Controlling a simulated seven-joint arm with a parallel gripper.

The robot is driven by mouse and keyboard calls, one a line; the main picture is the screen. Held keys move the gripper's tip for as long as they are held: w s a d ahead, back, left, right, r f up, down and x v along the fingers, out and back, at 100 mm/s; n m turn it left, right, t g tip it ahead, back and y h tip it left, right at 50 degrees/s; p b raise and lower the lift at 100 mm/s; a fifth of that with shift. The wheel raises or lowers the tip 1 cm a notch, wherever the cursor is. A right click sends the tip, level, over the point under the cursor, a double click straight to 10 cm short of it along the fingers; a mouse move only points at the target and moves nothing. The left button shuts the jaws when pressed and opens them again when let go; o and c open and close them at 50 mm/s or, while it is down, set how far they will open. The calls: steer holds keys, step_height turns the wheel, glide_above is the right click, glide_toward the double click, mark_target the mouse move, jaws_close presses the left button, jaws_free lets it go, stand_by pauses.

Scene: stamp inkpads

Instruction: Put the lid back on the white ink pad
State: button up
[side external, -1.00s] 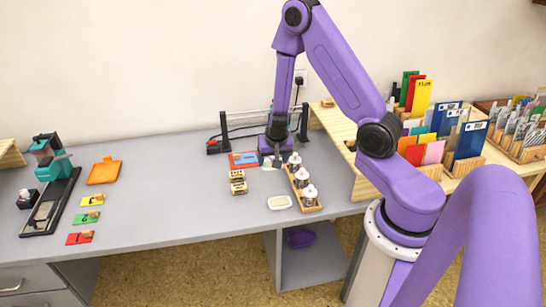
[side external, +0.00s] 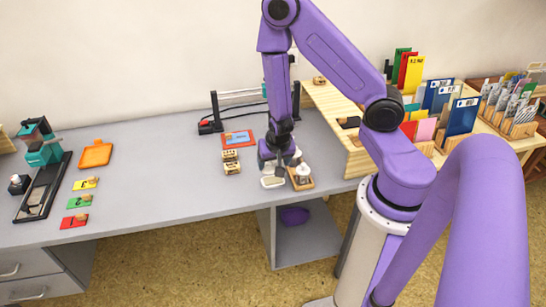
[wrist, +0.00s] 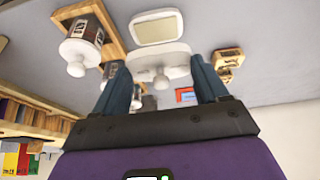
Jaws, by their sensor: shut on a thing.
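The white ink pad (wrist: 158,29) is open on the desk, with its pale pad face showing in the wrist view; in the side view the pad (side external: 271,183) lies just below my gripper (side external: 280,166). The white lid (wrist: 160,57) has a small knob facing my gripper. In the wrist view my gripper (wrist: 160,82) is shut on this lid, with a blue-grey finger on each side. The lid is held above the desk, close beside or partly over the pad; the exact height gap is hard to tell. In the side view my gripper mostly hides the lid.
A wooden rack (side external: 303,185) with white-capped ink bottles stands right beside the pad. Wooden stamps (side external: 231,160) stand to the left, and a red-edged blue card (side external: 237,139) lies behind.

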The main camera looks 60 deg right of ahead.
mark_target(274, 182)
steer(key=shift+f, duration=2.55)
steer(key=shift+f, duration=0.2)
stand_by(0.3)
steer(key=o, duration=1)
steer(key=shift+o, duration=0.2)
steer(key=shift+r, duration=0.1)
steer(key=shift+r, duration=3.45)
jaws_close()
